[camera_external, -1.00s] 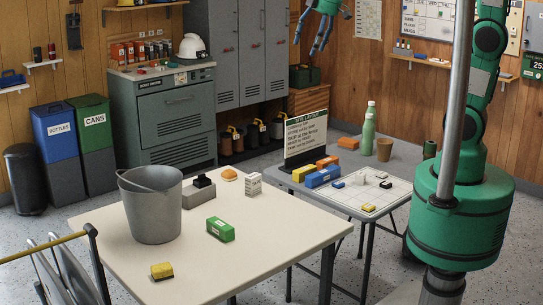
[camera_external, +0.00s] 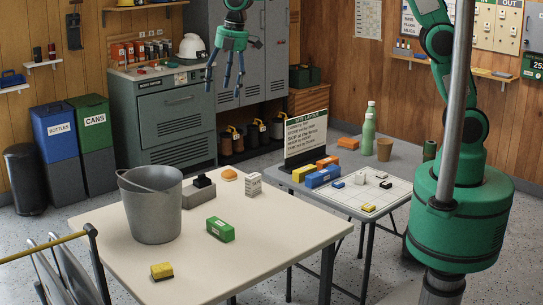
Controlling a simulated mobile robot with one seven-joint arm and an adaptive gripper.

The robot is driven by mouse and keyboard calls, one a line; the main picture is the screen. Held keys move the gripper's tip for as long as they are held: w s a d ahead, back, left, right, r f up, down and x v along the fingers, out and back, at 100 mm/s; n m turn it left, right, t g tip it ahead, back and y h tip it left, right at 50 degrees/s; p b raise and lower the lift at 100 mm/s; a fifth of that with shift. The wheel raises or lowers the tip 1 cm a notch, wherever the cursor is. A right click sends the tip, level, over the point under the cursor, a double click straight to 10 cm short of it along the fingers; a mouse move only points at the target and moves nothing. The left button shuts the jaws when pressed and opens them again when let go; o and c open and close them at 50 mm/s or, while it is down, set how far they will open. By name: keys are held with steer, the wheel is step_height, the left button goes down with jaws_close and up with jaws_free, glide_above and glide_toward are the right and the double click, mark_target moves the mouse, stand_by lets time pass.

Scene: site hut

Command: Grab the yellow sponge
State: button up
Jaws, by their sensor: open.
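The yellow sponge (camera_external: 162,271) lies on the cream table (camera_external: 270,225), close to its front left edge. It is a small block with a darker side. My gripper (camera_external: 225,92) is open and empty, its fingers pointing down. It is high up in the picture, in front of the grey lockers and well apart from the sponge. Nothing hides the sponge.
A grey bucket (camera_external: 152,210) stands behind the sponge, and a green box (camera_external: 220,229) lies to its right. Further back on the table are a white carton (camera_external: 254,184), a bun (camera_external: 230,174) and a grey block (camera_external: 199,196). The front middle is clear.

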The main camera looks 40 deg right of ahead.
steer(key=s+a+f+n+g, duration=0.1)
steer(key=a+f+n, duration=0.2)
steer(key=a+f, duration=0.55)
steer(key=s+a+f+n, duration=0.25)
steer(key=a+f, duration=0.25)
steer(key=a, duration=0.6)
steer(key=n+h, duration=0.1)
steer(key=n, duration=0.6)
glide_above(161, 267)
step_height(161, 267, down, 19)
steer(key=shift+a+r+g+b, duration=0.15)
steer(key=shift+r+g+b, duration=0.05)
steer(key=shift+g+b, duration=0.25)
steer(key=shift+f+b, duration=0.65)
steer(key=shift+f, duration=3.65)
steer(key=shift+f+b, duration=0.65)
steer(key=shift+f, duration=1.95)
steer(key=c, duration=1.2)
